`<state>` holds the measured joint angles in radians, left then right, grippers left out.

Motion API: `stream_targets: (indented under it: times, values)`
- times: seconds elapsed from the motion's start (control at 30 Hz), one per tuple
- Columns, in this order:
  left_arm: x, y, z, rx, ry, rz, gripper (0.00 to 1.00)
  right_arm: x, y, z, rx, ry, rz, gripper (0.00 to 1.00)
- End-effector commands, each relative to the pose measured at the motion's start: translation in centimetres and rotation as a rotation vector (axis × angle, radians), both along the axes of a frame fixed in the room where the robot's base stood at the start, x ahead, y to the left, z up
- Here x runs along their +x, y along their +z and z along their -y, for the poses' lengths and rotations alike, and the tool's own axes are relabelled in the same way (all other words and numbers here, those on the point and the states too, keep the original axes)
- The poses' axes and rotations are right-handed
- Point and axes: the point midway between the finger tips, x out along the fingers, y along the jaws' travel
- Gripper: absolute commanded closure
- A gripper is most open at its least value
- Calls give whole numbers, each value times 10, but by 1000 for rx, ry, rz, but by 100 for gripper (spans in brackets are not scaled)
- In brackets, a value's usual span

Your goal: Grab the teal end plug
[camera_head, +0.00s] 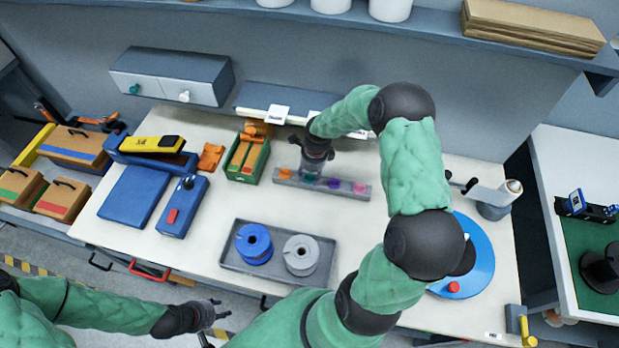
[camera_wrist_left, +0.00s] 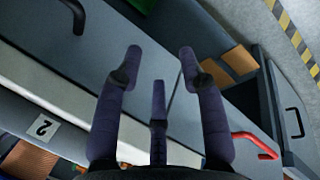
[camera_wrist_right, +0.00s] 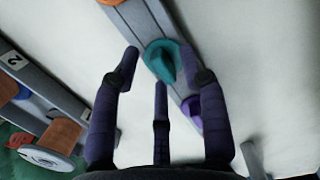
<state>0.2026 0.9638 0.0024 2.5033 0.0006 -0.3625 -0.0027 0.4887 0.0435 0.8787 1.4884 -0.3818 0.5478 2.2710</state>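The teal end plug (camera_wrist_right: 160,62) sits in a grey rail (camera_wrist_right: 140,18) between an orange plug and a purple plug (camera_wrist_right: 193,108). In the head view the rail (camera_head: 345,187) lies on the workbench, and the teal plug (camera_head: 309,178) is partly hidden below my right gripper (camera_head: 312,166). The right gripper (camera_wrist_right: 161,72) is open, pointing down over the teal plug; whether its fingers touch the plug cannot be told. My left gripper (camera_head: 212,317) is open and empty, off the bench's front edge. The left wrist view shows its spread fingers (camera_wrist_left: 160,62).
A grey tray (camera_head: 228,262) with a blue spool (camera_head: 253,244) and a grey spool (camera_head: 300,254) lies in front of the rail. A green bin (camera_head: 247,158) stands left of it. A blue round base (camera_head: 478,262) is at the right. Bare bench lies between rail and tray.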

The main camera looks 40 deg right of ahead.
Motion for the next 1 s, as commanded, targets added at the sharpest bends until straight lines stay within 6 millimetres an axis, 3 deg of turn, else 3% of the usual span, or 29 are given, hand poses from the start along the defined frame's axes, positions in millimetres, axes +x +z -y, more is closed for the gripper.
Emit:
stream_targets:
  times: [0.03, 0.1, 0.13, 0.67, 0.87, 1.0]
  values:
    - [0, 0, 0, 0, 0, 0, 60, 0, 0, 0, 0, 0, 0, 76]
    - [0, 0, 0, 0, 0, 0, 60, 0, 0, 0, 0, 0, 0, 93]
    - [0, 0, 0, 0, 0, 0, 60, 0, 0, 0, 0, 0, 0, 95]
    - [0, 1, 0, 0, 0, 0, 60, 0, 9, 0, 0, 0, 1, 96]
    - [0, 4, 0, 0, 0, 0, 60, 0, 36, 0, -1, 1, 3, 96]
    - [0, 7, 0, 0, 0, 0, 60, -14, 59, -15, -2, 2, 5, 96]
